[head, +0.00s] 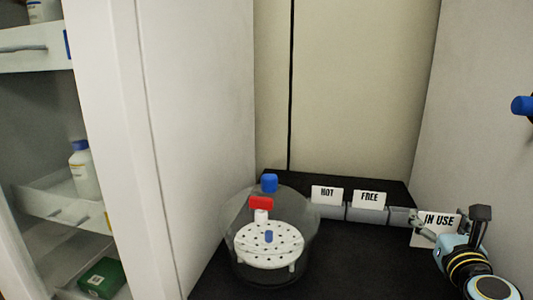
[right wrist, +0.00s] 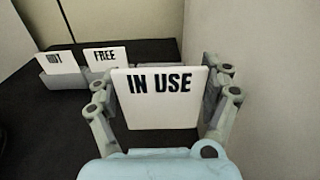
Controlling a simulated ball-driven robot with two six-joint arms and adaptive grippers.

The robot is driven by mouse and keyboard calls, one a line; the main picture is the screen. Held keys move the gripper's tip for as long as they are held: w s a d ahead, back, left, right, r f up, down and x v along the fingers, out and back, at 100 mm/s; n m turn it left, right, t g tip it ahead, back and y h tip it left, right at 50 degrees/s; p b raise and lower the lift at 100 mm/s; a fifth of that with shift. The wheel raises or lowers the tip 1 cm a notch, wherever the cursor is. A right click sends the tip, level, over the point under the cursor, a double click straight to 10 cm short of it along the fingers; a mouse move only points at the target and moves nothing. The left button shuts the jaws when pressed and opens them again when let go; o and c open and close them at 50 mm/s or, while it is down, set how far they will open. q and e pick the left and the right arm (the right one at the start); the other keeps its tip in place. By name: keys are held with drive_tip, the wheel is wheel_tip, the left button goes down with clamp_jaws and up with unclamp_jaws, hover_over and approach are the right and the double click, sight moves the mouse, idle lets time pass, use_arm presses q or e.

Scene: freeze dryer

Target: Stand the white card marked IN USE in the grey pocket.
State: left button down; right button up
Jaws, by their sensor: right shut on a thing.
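The white IN USE card (head: 424,238) is upright at the right of the black bench top in the head view. It fills the middle of the right wrist view (right wrist: 160,104). My right gripper (right wrist: 163,95) is shut on the card, with one finger at each side edge. The grey pocket (head: 400,216) is at the right end of the row of grey holders, just left of and behind the card. In the right wrist view the card hides most of it, so I cannot tell whether the card's lower edge touches it. My left gripper is not in view.
The HOT card (head: 327,195) and FREE card (head: 369,200) stand in the holders to the left. A clear round vessel (head: 238,262) with a white perforated plate (head: 268,246) and blue and red knobs stands front left. Walls close in the back and right. Shelves with bottles are far left.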

drive_tip(key=shift+w+f, duration=0.1)
drive_tip(key=shift+f, duration=0.35)
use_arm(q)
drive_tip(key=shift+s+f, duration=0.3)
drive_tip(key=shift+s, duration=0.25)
use_arm(e)
drive_tip(key=shift+r, duration=0.1)
